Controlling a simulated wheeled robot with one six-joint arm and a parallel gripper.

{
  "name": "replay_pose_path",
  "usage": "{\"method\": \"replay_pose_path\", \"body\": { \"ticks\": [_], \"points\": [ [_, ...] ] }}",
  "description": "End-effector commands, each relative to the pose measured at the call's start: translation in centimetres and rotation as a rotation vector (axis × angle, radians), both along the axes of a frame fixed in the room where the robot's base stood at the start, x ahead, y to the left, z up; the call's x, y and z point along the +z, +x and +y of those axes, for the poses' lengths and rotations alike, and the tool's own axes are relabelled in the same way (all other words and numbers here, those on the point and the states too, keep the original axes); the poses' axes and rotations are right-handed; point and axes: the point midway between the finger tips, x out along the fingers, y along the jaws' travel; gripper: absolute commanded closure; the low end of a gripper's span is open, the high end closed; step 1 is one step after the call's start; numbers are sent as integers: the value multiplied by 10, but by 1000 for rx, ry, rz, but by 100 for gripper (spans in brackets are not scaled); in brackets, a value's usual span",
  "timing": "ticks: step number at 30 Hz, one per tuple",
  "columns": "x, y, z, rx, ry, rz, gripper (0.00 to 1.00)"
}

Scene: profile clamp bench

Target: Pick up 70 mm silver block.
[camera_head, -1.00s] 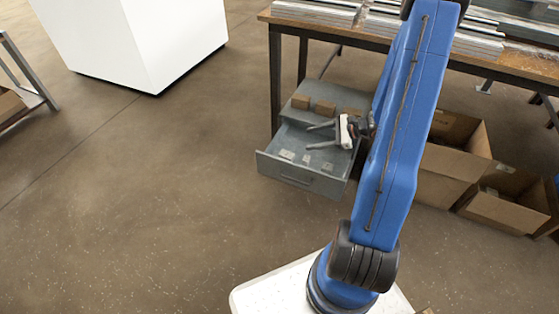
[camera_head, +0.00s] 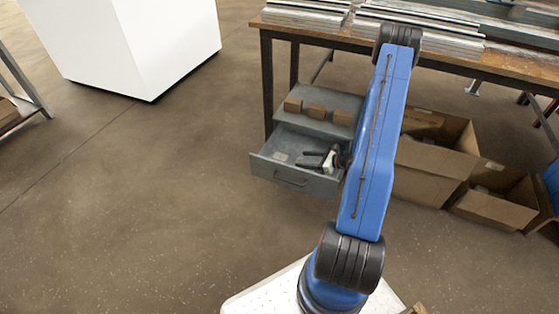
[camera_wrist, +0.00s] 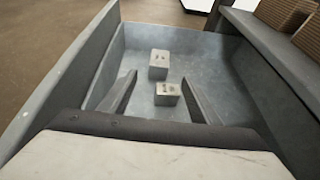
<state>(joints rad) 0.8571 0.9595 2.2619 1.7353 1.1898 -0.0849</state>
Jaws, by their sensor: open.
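Two small silver blocks with dark marks on them lie in the open grey drawer. In the wrist view the nearer block (camera_wrist: 167,94) sits between my gripper's two fingers, with a gap on each side. The farther block (camera_wrist: 158,63) lies beyond the fingertips. The marks are too small to read, so I cannot tell which is 70 mm. My gripper (camera_wrist: 159,77) is open and empty, low inside the drawer. In the head view one silver block (camera_head: 281,156) shows left of my gripper (camera_head: 300,160); the gripper hides part of the drawer floor.
The drawer's walls (camera_head: 289,175) surround my gripper closely. Several brown blocks (camera_head: 316,111) sit on the grey cabinet top behind it. A workbench (camera_head: 480,63) with metal profiles stands above and behind. Cardboard boxes (camera_head: 432,190) are at the right.

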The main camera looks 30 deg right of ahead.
Motion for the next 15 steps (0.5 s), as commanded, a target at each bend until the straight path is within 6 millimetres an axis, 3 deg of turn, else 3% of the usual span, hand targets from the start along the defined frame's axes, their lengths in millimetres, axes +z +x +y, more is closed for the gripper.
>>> {"method": "replay_pose_path", "body": {
  "ticks": [9, 15],
  "points": [
    [-21, 42, 29, 3, 0, 0, 43],
    [-29, 60, 40, 1, 0, -1, 43]
  ]
}}
